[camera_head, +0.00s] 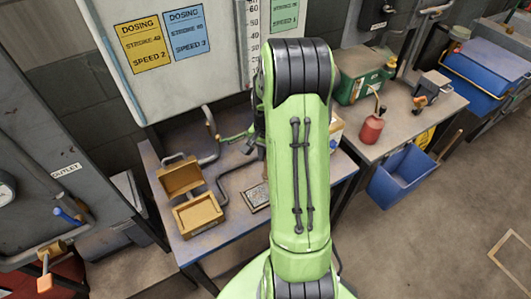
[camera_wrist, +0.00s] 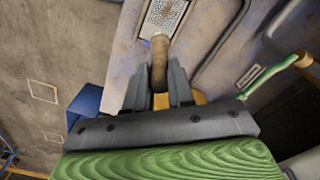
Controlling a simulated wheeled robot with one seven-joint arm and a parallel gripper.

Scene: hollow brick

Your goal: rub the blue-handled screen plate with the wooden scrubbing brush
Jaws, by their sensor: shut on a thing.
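My gripper (camera_wrist: 159,84) shows in the wrist view, its dark fingers shut on a brown wooden handle (camera_wrist: 160,58), which I take to be the scrubbing brush's. Its bristles are not visible. A speckled, light-framed plate (camera_wrist: 166,14), likely the screen plate, lies beyond the handle's far end at the top edge of the wrist view. I cannot tell whether the brush touches it. In the head view the plate (camera_head: 257,197) lies on the bench, partly hidden by my arm. No blue handle shows on it.
An open brass-coloured box (camera_head: 197,216) stands on the bench (camera_head: 190,252) left of the plate. A bent grey pipe (camera_head: 222,185) and a green lever (camera_head: 236,136) are close by. A red oil can (camera_head: 372,129) stands on the right-hand table, above a blue bin (camera_head: 403,180).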

